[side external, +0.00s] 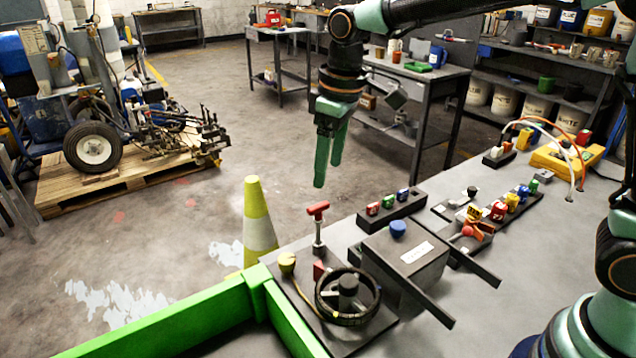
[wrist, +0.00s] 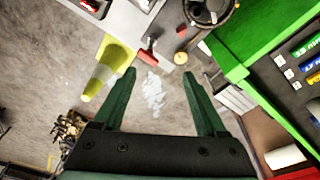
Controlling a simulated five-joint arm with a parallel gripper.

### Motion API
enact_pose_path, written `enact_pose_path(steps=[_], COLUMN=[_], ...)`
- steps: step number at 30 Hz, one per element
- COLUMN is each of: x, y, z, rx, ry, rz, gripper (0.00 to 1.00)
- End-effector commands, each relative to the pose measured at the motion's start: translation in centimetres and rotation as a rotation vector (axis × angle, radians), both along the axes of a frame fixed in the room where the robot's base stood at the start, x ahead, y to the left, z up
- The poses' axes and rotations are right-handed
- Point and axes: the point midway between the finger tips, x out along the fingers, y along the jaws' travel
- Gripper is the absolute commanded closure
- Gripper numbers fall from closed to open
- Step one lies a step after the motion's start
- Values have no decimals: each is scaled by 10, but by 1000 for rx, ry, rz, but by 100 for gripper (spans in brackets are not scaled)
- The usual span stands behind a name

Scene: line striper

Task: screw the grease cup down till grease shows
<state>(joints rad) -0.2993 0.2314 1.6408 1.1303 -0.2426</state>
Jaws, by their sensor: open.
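My gripper (side external: 328,174) is open and empty, pointing down above and behind the bench's left corner. In the wrist view its fingers (wrist: 160,74) are spread, with nothing between them but floor. A small round yellow cap (side external: 287,262) sits on the dark plate at the bench corner; it also shows in the wrist view (wrist: 180,58), beyond the fingertips. A red T-handle (side external: 318,209) stands upright beside it, also in the wrist view (wrist: 148,54). I cannot tell for certain which part is the grease cup. No grease can be made out.
A black ring (side external: 347,297) around a hub lies on the same plate. A grey box (side external: 405,258) with a blue knob (side external: 398,229) stands to its right. A green rail (side external: 190,322) runs along the front left. A yellow-and-white cone (side external: 258,225) stands behind the corner.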

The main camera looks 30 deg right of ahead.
Motion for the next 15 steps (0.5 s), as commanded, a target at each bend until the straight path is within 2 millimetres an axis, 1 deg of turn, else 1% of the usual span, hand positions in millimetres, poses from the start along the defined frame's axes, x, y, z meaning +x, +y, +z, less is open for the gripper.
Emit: enact_pose_path(steps=[1, 3, 7, 9, 12, 15], x=[7, 16, 25, 28, 30, 31], y=[14, 29, 54, 63, 72, 76], z=[-12, -25, -49, -58, -68, -73], rx=[-11, -23, -42, -50, -56, -59], ry=[28, 56, 100, 117, 131, 138], rz=[38, 86, 160, 190, 216, 227], gripper=[26, 26, 26, 26, 26, 26])
